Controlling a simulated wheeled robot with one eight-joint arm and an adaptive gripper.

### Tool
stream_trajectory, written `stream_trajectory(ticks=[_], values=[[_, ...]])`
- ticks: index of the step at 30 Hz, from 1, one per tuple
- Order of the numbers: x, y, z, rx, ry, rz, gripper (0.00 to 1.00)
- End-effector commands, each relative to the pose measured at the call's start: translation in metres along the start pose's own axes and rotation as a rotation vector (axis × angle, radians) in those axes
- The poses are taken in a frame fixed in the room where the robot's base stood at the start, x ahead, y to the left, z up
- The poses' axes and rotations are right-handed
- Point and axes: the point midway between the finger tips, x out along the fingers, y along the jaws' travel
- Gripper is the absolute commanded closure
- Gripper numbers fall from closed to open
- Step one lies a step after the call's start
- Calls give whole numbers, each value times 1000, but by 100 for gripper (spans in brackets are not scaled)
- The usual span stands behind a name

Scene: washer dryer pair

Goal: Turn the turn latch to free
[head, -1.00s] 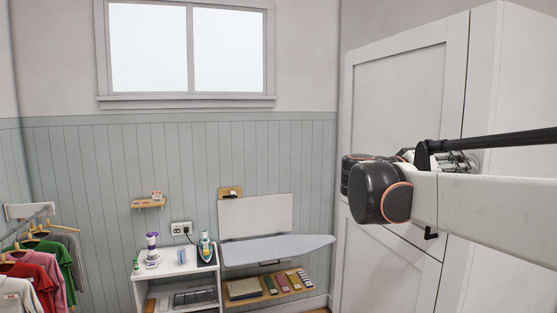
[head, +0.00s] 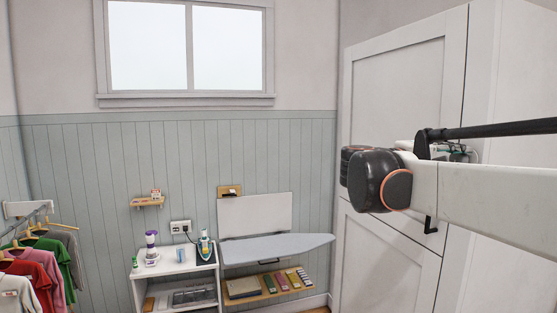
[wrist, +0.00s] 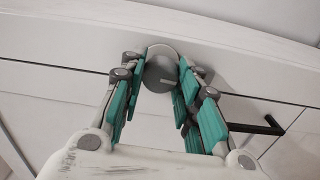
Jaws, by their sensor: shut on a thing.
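The turn latch (wrist: 158,76) is a round grey knob with a short pale bar on its face, seen in the wrist view. It sits at the dark seam between two white panels of the tall cabinet (head: 395,95). The bar points to the right in that view. My gripper (wrist: 160,64) has teal-padded fingers, one on each side of the knob, shut on it. In the head view my arm hides the latch and most of the gripper; only a small part of the gripper (head: 453,151) shows behind the arm.
A black handle (wrist: 252,127) sticks out of the cabinet front close to the right finger; it also shows in the head view (head: 430,225). An ironing board (head: 275,248), a white shelf unit (head: 140,290) and hanging clothes (head: 35,275) stand to the left, clear of my arm.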

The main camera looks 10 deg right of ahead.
Motion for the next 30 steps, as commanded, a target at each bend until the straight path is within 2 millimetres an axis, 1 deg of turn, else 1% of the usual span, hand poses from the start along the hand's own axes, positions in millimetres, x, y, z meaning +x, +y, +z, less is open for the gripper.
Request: stream_trajectory(ticks=[1, 9, 20, 21, 23, 24, 30], values=[[-4, 5, 4, -16, 12, 9, 100], [-4, 5, 4, -62, 12, 9, 100], [-4, 5, 3, -64, 12, 9, 100], [-4, 5, 3, -64, 12, 9, 66], [-3, 5, 4, -63, 11, 9, 52], [-3, 4, 4, -63, 10, 8, 48], [-3, 3, 5, -62, 7, 6, 48]])
